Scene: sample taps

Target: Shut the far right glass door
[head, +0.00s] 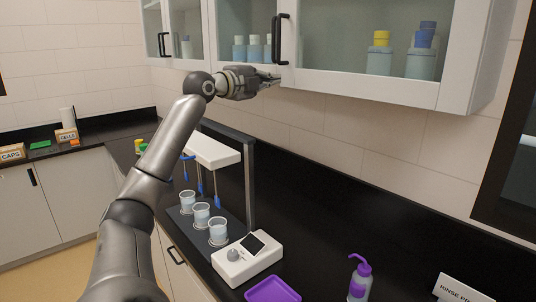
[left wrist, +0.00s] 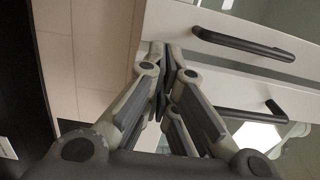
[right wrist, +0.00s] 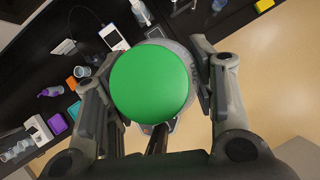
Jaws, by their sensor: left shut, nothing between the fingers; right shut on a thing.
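The far right glass door (head: 360,89) is the white-framed door on the upper wall cabinet, with a black bar handle (head: 282,40) at its left edge. It looks flush or nearly so; I cannot tell whether a small gap remains. My left gripper (head: 277,81) is shut and empty at the door's lower left corner. In the left wrist view its fingertips (left wrist: 168,50) are close to the white door frames and two black handles; contact is unclear. My right gripper (right wrist: 150,85) shows only in its wrist view, shut on a round green-topped object (right wrist: 150,83).
Blue bottles (head: 379,62) stand behind the glass. Below on the black counter are a tap stand with several cups (head: 202,213), a white device (head: 247,262), a purple tray (head: 273,290), a purple-topped wash bottle (head: 360,278) and a rinse sign (head: 463,291).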

